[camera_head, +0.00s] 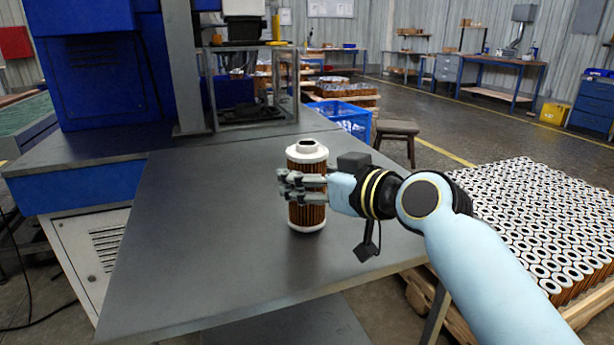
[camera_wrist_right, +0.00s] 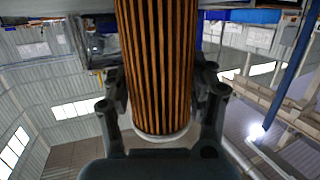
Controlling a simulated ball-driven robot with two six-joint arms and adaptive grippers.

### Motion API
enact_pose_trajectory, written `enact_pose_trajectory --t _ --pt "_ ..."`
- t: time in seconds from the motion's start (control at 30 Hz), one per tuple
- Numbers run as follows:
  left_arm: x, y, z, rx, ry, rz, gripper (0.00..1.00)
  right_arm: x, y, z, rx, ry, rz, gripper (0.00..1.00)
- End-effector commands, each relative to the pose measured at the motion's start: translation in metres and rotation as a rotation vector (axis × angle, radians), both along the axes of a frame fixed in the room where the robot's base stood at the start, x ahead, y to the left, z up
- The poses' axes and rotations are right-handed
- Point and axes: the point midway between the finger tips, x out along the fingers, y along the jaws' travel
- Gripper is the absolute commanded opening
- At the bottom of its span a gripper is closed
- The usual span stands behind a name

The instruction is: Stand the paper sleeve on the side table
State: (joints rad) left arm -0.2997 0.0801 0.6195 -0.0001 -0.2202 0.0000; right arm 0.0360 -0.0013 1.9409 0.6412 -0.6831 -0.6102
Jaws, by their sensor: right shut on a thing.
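The paper sleeve (camera_head: 307,216), a brown pleated cylinder with white end caps and a hole in its top, is upright over the dark grey side table (camera_head: 190,240). I cannot tell whether its base touches the table top. My right gripper (camera_head: 300,186) reaches in from the right and is shut around the sleeve's middle. In the right wrist view, the sleeve's pleated side (camera_wrist_right: 157,65) runs between the two fingers of the gripper (camera_wrist_right: 160,95), with one white cap at its lower end. My left gripper is not in view.
Blue machinery (camera_head: 95,85) and a grey post stand behind the table's left part. A clear-walled box (camera_head: 250,115) is at its back edge. The table's left and front are bare.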

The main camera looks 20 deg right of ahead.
Motion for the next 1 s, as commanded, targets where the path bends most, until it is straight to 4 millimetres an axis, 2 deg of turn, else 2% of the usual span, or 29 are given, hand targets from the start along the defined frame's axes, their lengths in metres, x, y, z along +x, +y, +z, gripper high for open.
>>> enact_pose_trajectory --t 0.47,0.5,0.7,1.0 --pt "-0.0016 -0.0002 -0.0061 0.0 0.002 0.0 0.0 0.0 0.0 -0.0079 0.0 0.0 0.0 0.26" --pt "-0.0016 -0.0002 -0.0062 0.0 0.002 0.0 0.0 0.0 0.0 -0.008 0.0 0.0 0.0 0.58" --pt "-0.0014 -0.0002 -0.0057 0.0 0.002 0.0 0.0 0.0 0.0 -0.0074 0.0 0.0 0.0 0.84" --pt "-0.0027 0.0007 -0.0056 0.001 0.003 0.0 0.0 -0.0011 -0.0006 -0.0077 0.0 0.001 0.0 0.85"
